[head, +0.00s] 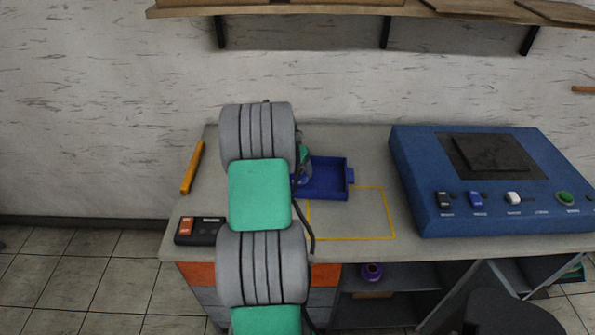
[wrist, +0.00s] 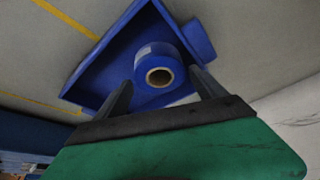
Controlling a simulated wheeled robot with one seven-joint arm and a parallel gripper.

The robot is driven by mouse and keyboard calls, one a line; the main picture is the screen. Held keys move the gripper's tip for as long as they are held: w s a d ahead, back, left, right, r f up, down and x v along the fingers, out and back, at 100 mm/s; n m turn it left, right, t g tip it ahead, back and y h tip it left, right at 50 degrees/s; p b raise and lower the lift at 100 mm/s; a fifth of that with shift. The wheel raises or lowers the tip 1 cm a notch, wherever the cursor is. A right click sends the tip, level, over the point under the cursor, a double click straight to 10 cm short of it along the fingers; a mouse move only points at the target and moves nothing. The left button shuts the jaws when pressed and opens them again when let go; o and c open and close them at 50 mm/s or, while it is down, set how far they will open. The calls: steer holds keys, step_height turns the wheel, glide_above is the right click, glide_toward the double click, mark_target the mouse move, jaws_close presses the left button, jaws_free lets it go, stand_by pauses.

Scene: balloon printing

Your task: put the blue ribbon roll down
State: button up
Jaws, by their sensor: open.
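The blue ribbon roll (wrist: 155,58) with a brown core shows in the wrist view, inside the outline of a blue tray (wrist: 96,72). My gripper (wrist: 161,79) is open, with one dark finger on each side of the roll's near end. I cannot tell whether the fingers touch it. In the head view the blue tray (head: 330,192) lies on the table. My arm hides most of the gripper there, and a bluish part of the roll (head: 305,176) shows at the tray's left side.
A blue machine (head: 420,190) with buttons stands right on the table (head: 370,147). A yellow outline (head: 391,212) marks bare table beside the tray. A yellow bar (head: 192,168) and a dark switch box (head: 207,231) lie left.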

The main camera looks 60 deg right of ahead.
steer(key=v, duration=0.9)
steer(key=w+a+r+n+t, duration=0.1)
steer(key=w+a+r+n, duration=0.2)
steer(key=a, duration=0.5)
steer(key=w+a+r+n+t+y, duration=0.1)
steer(key=w+a+n, duration=0.1)
steer(key=w+a, duration=0.45)
steer(key=w+a+r+n+t, duration=0.1)
steer(key=w+a+r+n, duration=0.15)
steer(key=a, duration=0.65)
steer(key=s+a+n+y, duration=0.1)
steer(key=a+n, duration=0.3)
steer(key=a, duration=0.5)
steer(key=s+a+f+n+y, duration=0.1)
steer(key=s+a+n, duration=0.2)
steer(key=a, duration=0.7)
steer(key=s+a+f+n+y, duration=0.1)
steer(key=s+a+n, duration=0.3)
steer(key=a, duration=0.5)
steer(key=shift+a+n+t+b, duration=0.3)
steer(key=shift+n+t+b, duration=0.05)
steer(key=shift+t+b, duration=0.05)
